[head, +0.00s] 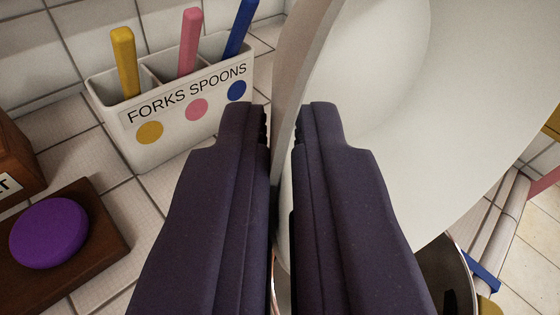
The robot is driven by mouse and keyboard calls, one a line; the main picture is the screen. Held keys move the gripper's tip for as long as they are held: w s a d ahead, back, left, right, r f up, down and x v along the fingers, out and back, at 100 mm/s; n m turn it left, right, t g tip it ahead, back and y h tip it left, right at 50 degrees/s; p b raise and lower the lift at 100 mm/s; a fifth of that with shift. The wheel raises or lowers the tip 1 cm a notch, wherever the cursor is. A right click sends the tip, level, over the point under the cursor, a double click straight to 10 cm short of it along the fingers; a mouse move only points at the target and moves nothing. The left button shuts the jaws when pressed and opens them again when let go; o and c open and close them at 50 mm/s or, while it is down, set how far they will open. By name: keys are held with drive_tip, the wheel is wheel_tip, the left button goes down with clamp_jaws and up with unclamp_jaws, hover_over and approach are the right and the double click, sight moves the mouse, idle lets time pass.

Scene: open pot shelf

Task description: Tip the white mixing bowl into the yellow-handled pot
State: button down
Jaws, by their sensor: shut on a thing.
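The white mixing bowl (470,110) fills the upper right of the head view, very close and steeply tilted. My gripper (281,125) is shut on the bowl's wall near its rim, with one dark purple finger on each side. A shiny metal pot (447,262) shows only in part at the lower right, below the bowl. A small yellow piece (488,306) shows beside it at the bottom edge; I cannot tell whether it is the pot's handle. Most of the pot is hidden by the bowl and my finger. The bowl's contents are not visible.
A white caddy (150,145) labelled FORKS SPOONS holds yellow, pink and blue handles at the upper left. A purple disc (49,233) sits on a brown wooden block (105,240) at lower left. A blue bar (482,270) lies by the pot. Tiled surface between them is bare.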

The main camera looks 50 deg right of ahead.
sight(295, 116)
idle(0.4)
drive_tip(key=r+p, duration=0.1)
drive_tip(key=p, duration=0.1)
drive_tip(key=shift+g+p, duration=0.3)
drive_tip(key=shift+p, duration=0.1)
drive_tip(key=g+y+p, duration=0.1)
drive_tip(key=p, duration=0.3)
drive_tip(key=r+n+g+y+p, duration=0.1)
drive_tip(key=g+p, duration=0.1)
drive_tip(key=p, duration=0.2)
drive_tip(key=shift+n, duration=0.3)
drive_tip(key=r+g+y+p, duration=0.1)
drive_tip(key=g+p, duration=0.1)
drive_tip(key=p, duration=0.3)
drive_tip(key=shift+n, duration=0.4)
drive_tip(key=g+p, duration=0.1)
drive_tip(key=p, duration=0.1)
drive_tip(key=r+g+y+p, duration=0.1)
drive_tip(key=g+p, duration=0.1)
drive_tip(key=n+g+p, duration=0.1)
drive_tip(key=p, duration=0.1)
drive_tip(key=shift+d+r+g+y, duration=0.1)
drive_tip(key=shift+r+g+y, duration=0.2)
drive_tip(key=shift+r+g, duration=0.1)
drive_tip(key=shift+r+n+g+y+p, duration=0.15)
drive_tip(key=shift+n+g+y+p, duration=0.2)
drive_tip(key=shift+g+p, duration=0.5)
drive_tip(key=shift+g, duration=0.35)
